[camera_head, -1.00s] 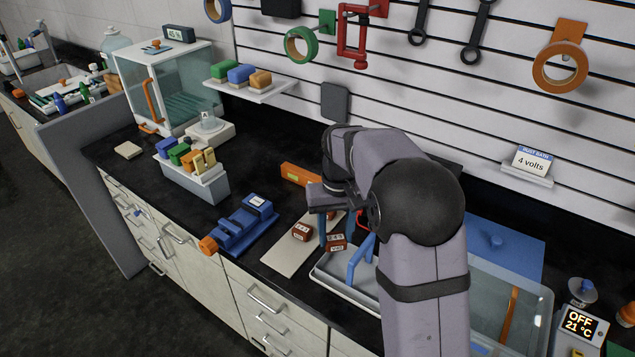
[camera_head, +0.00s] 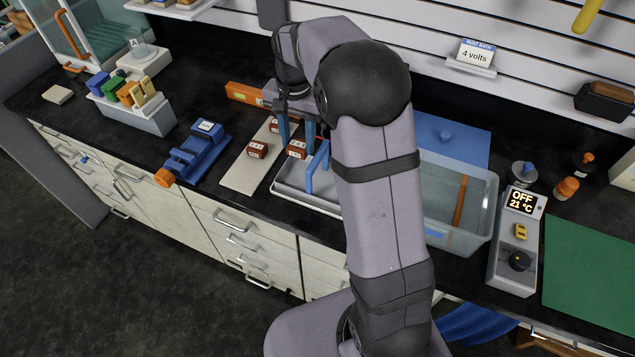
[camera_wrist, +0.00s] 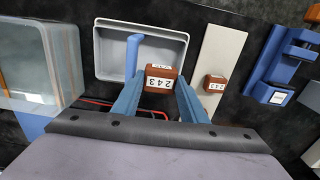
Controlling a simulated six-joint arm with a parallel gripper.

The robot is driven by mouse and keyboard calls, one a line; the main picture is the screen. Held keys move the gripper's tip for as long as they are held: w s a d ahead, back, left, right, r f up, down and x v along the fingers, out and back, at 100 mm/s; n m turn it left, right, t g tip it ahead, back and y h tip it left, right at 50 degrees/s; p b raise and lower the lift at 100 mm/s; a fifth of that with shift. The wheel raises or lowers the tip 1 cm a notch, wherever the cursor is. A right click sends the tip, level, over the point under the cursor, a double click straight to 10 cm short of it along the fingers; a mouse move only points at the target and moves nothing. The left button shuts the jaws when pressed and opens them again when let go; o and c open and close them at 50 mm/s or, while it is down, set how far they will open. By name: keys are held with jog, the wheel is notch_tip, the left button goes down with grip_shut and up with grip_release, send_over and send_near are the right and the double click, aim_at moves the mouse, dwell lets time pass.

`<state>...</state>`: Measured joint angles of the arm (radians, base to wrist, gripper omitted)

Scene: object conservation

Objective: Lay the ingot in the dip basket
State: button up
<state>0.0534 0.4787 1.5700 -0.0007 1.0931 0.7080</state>
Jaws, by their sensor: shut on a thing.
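My gripper (camera_head: 298,138) points down with its blue fingers shut on a red-brown ingot (camera_head: 297,148). A blue upright bar (camera_head: 318,167), perhaps the dip basket's handle, stands over the tray beside the ingot. Another numbered ingot (camera_head: 256,151) lies on a pale board (camera_head: 240,177).
A clear tank (camera_head: 470,190) stands right of the tray, with a control box (camera_head: 515,235) reading OFF, 21 °C beyond it. A blue vise-like fixture (camera_head: 195,150) lies left of the board. An orange bar (camera_head: 245,93) lies behind.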

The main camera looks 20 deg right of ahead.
jog(key=p, duration=0.3)
send_over(300, 178)
jog(key=shift+f, duration=4.95)
jog(key=shift+f, duration=0.1)
jog(key=shift+f, duration=0.1)
jog(key=o, duration=1.1)
